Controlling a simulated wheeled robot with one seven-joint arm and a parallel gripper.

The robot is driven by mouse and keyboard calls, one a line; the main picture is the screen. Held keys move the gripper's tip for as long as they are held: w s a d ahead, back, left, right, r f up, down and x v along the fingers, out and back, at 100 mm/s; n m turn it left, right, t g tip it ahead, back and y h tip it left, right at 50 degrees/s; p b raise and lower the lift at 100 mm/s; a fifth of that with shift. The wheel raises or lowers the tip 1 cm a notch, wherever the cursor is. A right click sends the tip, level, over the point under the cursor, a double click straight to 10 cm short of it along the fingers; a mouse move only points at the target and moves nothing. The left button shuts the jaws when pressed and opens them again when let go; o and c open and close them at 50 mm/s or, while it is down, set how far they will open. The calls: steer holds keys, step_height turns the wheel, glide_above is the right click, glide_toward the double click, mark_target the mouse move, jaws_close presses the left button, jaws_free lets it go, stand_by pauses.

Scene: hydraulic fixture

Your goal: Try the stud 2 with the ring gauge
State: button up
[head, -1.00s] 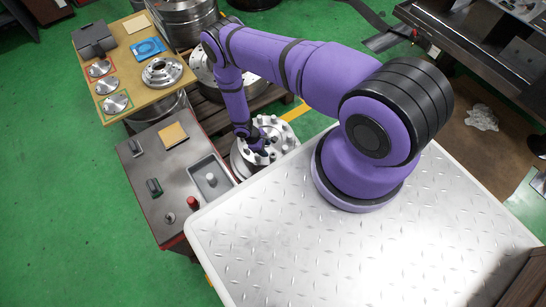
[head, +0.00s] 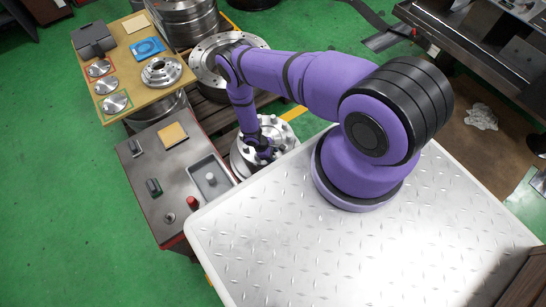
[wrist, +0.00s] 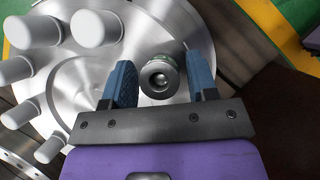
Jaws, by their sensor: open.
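The ring gauge, a small dark ring with a green band (wrist: 160,76), is between my gripper's fingers in the wrist view. It seems to sit around a stud end, whose pale tip shows in its hole. My gripper (wrist: 160,82) is open, one blue finger on each side, with a gap clearest at the right. In the head view my gripper (head: 262,152) is low over the flanged hub (head: 240,160); the ring is hidden there. Several pale bare studs (wrist: 97,28) stand on the hub at the left of the wrist view. No stud number is readable.
A grey bench (head: 150,170) left of the hub holds small dark green-marked tools, a yellow pad, a red-topped piece (head: 193,203) and a grey tray (head: 196,168). A wooden table (head: 135,75) with metal discs stands behind. My plated base top is at the right.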

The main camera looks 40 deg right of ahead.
steer(key=c, duration=0.8)
steer(key=shift+s+r, duration=0.15)
steer(key=shift+r, duration=5.85)
steer(key=shift+c, duration=0.2)
